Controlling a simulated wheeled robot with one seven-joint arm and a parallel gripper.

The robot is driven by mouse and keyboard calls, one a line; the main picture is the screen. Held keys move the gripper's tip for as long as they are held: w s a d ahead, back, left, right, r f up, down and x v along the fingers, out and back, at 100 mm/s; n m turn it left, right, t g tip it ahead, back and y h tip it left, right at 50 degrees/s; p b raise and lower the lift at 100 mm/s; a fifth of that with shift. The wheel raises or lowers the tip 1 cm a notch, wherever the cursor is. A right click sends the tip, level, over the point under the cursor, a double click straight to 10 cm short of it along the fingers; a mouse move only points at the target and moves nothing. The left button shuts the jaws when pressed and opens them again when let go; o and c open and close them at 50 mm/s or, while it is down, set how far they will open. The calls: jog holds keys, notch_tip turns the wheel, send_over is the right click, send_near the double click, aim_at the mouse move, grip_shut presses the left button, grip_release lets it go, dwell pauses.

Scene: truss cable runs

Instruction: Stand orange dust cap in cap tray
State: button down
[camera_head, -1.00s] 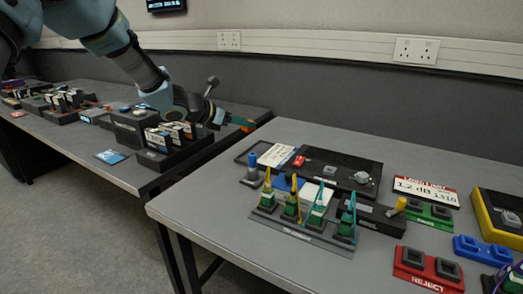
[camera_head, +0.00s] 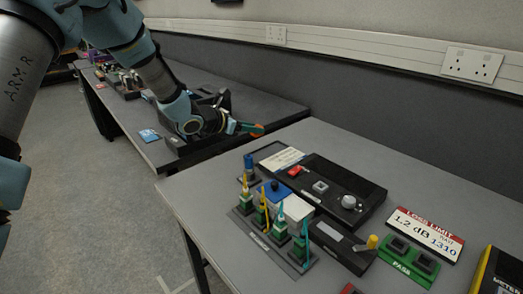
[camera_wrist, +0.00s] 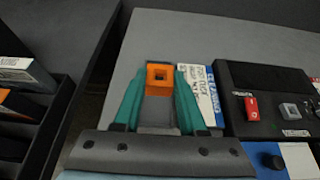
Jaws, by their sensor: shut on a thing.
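My gripper (camera_head: 256,129) reaches over the gap between the two benches, at the left end of the near bench. In the head view the cap is a small orange spot (camera_head: 257,127) at the fingertips, apart from the bench. A shallow dark tray (camera_head: 264,147) lies at the left back of the near bench, beside a white card; I cannot tell whether it is the cap tray.
A black meter (camera_head: 345,190) with a red button stands right of the white card (camera_head: 282,160). A rack of several green connectors (camera_head: 275,240) stands at the front. A yellow-tipped block (camera_head: 372,242) and green PASS holder (camera_head: 410,257) are further right. Dark boxes (camera_head: 205,105) stand on the far bench.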

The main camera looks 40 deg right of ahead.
notch_tip(320, 180, down, 8)
jog(key=shift+f+p, duration=0.1)
jog(key=shift+p, duration=0.9)
jog(key=shift+f, duration=0.3)
jog(key=shift+f+b, duration=0.25)
jog(key=shift+b, duration=0.1)
jog(key=shift+c, duration=2.3)
grip_release()
jog(key=shift+r, duration=0.15)
jog(key=shift+r+p, duration=0.1)
jog(key=shift+p, duration=0.2)
jog(key=b+v, duration=0.3)
jog(key=v, duration=0.9)
jog(key=shift+a+r, duration=0.1)
jog(key=shift+a, duration=0.05)
jog(key=s+a+r+m+t+y, duration=0.1)
jog(key=a+m+y, duration=0.5)
jog(key=a, duration=1.7)
jog(key=s+a+r+m+t+y, duration=0.1)
jog(key=a+r+m+y, duration=0.3)
jog(key=a+m, duration=0.8)
jog(key=s+a+y, duration=0.1)
jog(key=a+y, duration=0.1)
jog(key=a, duration=1)
jog(key=shift+r+y, duration=0.2)
jog(key=shift+y, duration=0.2)
